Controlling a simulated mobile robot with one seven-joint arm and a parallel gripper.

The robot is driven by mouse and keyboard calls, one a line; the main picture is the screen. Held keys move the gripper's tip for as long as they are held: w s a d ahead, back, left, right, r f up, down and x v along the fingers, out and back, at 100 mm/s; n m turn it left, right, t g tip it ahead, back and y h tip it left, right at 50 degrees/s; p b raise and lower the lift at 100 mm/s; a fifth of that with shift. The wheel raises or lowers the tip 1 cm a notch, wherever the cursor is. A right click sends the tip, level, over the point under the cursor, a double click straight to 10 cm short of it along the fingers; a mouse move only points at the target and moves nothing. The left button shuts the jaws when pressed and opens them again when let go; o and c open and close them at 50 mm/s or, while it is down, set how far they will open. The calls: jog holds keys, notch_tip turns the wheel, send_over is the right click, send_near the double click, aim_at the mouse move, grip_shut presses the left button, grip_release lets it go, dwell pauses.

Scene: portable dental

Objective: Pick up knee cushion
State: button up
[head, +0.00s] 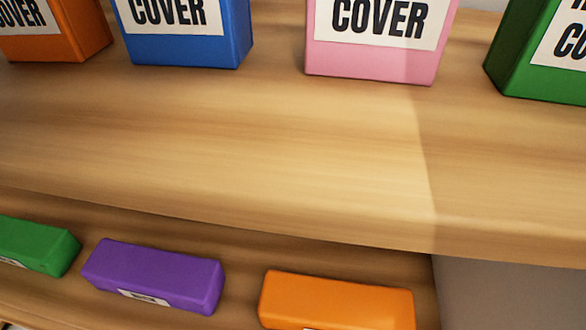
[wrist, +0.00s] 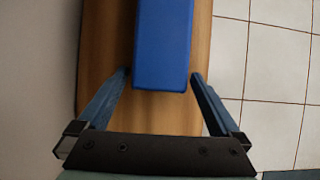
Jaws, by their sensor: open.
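In the wrist view my gripper (wrist: 161,75) is open, with one finger on each side of the near end of a long blue block (wrist: 163,45). I cannot tell whether the fingers touch it. The block lies on a wooden surface (wrist: 110,110) and runs out of the top of the picture. No label shows on it, so I cannot tell if it is the knee cushion. In the head view a green block (head: 35,245), a purple block (head: 155,272) and an orange block (head: 338,298) lie on a lower wooden shelf; their labels are unreadable. My gripper is not in the head view.
An upper wooden shelf (head: 230,150) holds orange (head: 75,45), blue (head: 185,50), pink (head: 370,62) and green (head: 520,75) boxes, with "COVER" readable on several. Its front part is bare. White floor tiles (wrist: 275,75) show right of the wood in the wrist view.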

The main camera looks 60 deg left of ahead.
jog(key=w+d, duration=0.2)
jog(key=w, duration=0.1)
jog(key=w+d, duration=0.3)
jog(key=shift+w+d+f+b, duration=0.1)
jog(key=shift+w+d+b, duration=0.1)
jog(key=shift+b, duration=0.1)
jog(key=w+d, duration=0.1)
jog(key=w+d+b, duration=0.1)
jog(key=w+d, duration=0.1)
jog(key=shift+w+f, duration=0.15)
jog(key=shift+w, duration=0.15)
jog(key=shift+f+b, duration=0.3)
jog(key=shift+b, duration=0.5)
jog(key=shift+w+f+b, duration=0.1)
jog(key=shift+b, duration=0.2)
jog(key=c, duration=1.3)
jog(key=shift+c, duration=0.2)
